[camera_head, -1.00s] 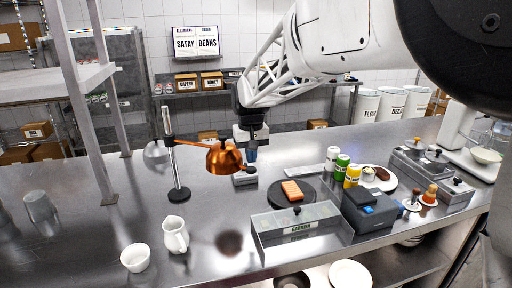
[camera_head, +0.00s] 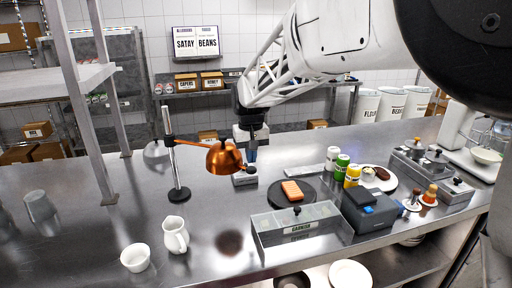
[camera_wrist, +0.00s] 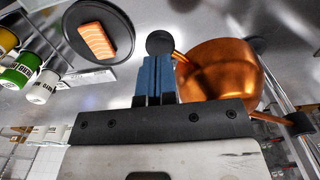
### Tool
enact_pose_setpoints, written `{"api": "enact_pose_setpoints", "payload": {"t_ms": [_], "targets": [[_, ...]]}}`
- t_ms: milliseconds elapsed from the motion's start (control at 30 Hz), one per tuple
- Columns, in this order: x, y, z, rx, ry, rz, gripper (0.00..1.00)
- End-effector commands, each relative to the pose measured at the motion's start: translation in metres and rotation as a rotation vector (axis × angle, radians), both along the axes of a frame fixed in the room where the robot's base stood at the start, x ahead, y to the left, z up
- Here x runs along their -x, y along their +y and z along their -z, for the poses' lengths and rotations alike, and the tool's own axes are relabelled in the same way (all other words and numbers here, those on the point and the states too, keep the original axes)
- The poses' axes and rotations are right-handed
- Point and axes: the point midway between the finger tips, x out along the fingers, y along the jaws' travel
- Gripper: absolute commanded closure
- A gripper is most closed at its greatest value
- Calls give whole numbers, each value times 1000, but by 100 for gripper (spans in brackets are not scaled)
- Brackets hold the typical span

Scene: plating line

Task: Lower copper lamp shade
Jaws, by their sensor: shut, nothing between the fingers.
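The copper lamp shade (camera_head: 223,158) hangs at the end of a thin copper arm above the steel counter. The arm joins a lamp stand (camera_head: 177,160) with a round black base. The shade also shows large in the wrist view (camera_wrist: 218,75), right of my gripper. A black knob on a short copper stem (camera_wrist: 160,43) lies just beyond my fingertips; I cannot tell whether they touch it. My gripper (camera_wrist: 155,62) has blue fingers, shut together and empty. In the head view my gripper (camera_head: 250,155) is right of the shade, partly behind it.
A dark round plate (camera_head: 291,206) with a salmon piece (camera_head: 292,190) lies right of the lamp. A garnish bin (camera_head: 297,232) is nearer the front. A white pitcher (camera_head: 175,236) and white cup (camera_head: 135,257) stand front left. Several spice jars (camera_head: 342,166) stand right of my gripper.

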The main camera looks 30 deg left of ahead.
Motion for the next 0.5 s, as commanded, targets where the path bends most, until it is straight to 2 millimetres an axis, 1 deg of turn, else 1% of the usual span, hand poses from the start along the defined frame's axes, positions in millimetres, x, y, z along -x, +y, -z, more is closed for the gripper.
{"api": "enact_pose_setpoints", "payload": {"t_ms": [500], "targets": [[0,0,4,1,1,0,100]]}}
